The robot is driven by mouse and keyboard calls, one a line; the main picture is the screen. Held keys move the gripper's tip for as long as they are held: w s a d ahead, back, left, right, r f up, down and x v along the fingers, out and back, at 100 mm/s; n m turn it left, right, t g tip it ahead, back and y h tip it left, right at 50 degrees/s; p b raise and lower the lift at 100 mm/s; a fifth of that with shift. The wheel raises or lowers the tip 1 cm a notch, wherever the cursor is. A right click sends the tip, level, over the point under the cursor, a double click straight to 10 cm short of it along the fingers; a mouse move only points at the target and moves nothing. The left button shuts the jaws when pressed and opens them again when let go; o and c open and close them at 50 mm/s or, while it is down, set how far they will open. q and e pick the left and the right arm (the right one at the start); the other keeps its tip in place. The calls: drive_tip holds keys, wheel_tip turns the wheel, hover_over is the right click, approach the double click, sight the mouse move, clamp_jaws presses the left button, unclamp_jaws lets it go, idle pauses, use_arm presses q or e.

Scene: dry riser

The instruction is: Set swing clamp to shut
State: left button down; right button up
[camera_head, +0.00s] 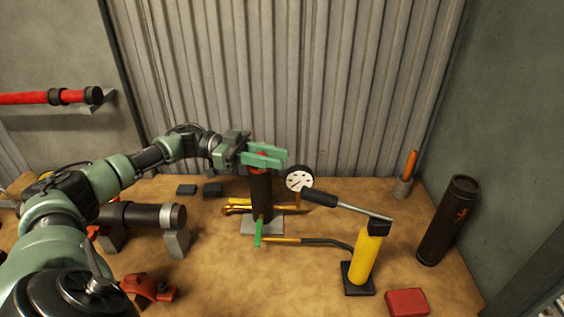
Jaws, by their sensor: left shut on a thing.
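A dark upright pipe (261,192) stands on a grey base plate (247,228) in the middle of the table. A red part (257,168) sits at its top. My left gripper (264,156), with green fingers, is shut on this red part, and the fingers hide much of it. Yellow bars (237,207) lie by the lower pipe, and a small green piece (258,233) is at its foot. I cannot tell for sure which part is the swing clamp or how it is set. My right gripper is not in view.
A yellow hand pump (363,256) with a long lever stands right of the pipe, near a round white gauge (298,178). A dark cylinder (447,220) stands at far right. A red block (407,302) and a red bracket (150,287) are near the front. Corrugated wall behind.

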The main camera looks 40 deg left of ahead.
use_arm(q)
drive_tip(key=shift+s+a+m+g+b, duration=0.3)
drive_tip(key=shift+s+m+g+b, duration=0.25)
drive_tip(key=shift+g, duration=0.35)
drive_tip(key=shift+w, duration=0.1)
drive_tip(key=c, duration=1.2)
unclamp_jaws()
drive_tip(key=shift+c, duration=0.2)
drive_tip(key=shift+a, duration=0.1)
drive_tip(key=b+v, duration=0.2)
drive_tip(key=v, duration=0.5)
drive_tip(key=shift+a+f+b, duration=0.15)
drive_tip(key=shift+a+b, duration=0.2)
drive_tip(key=shift+a, duration=0.05)
